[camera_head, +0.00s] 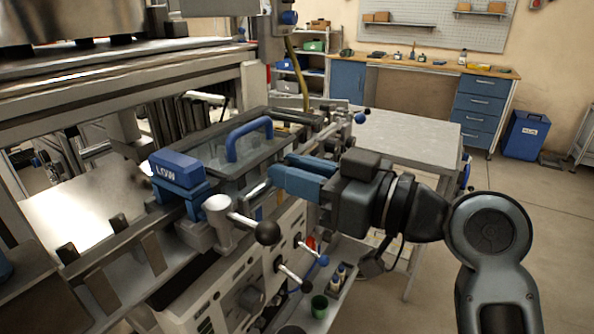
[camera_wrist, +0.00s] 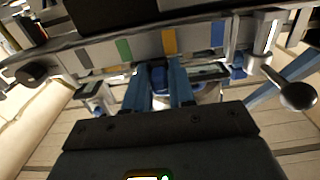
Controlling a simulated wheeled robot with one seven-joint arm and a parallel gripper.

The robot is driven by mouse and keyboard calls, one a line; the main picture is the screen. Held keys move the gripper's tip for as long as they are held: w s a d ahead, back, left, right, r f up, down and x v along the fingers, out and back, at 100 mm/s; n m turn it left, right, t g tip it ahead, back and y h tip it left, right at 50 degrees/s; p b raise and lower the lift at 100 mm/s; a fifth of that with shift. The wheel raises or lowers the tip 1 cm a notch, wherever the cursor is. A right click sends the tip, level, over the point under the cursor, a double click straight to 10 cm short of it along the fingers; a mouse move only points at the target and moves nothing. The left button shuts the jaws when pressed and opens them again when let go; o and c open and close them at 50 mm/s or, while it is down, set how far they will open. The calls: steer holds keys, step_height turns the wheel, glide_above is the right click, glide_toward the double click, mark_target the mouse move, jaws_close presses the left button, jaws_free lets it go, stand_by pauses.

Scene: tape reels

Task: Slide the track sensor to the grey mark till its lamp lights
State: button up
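My gripper (camera_head: 273,178) is at the right side of the machine rail, its blue fingers pointing left. In the wrist view the two fingers (camera_wrist: 158,70) stand apart, with a small blue piece (camera_wrist: 158,77) between or just beyond their tips. It may be the track sensor; I see no clear grip on it. The rail above bears coloured marks: grey (camera_wrist: 84,59), green (camera_wrist: 124,49), yellow (camera_wrist: 169,42) and blue (camera_wrist: 217,34). No lit lamp is clear. A blue block labelled LOW (camera_head: 176,169) sits on the rail in the head view.
A clamp lever with a black ball (camera_head: 267,232) juts out near my gripper; a ball lever (camera_wrist: 298,95) shows at the wrist view's right. A blue handle (camera_head: 248,138) rises behind the fingers. A grey table (camera_head: 410,137) stands behind my arm.

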jaws_close()
steer(key=shift+w+d+b, duration=0.55)
steer(key=shift+w+d, duration=0.2)
steer(key=shift+w, duration=0.3)
steer(key=shift+w+d+b, duration=0.5)
steer(key=shift+w+d, duration=0.3)
steer(key=shift+w, duration=0.25)
steer(key=shift+w+d+b, duration=0.55)
steer(key=shift+w+d, duration=0.2)
steer(key=shift+w, duration=0.3)
steer(key=shift+o, duration=2)
jaws_free()
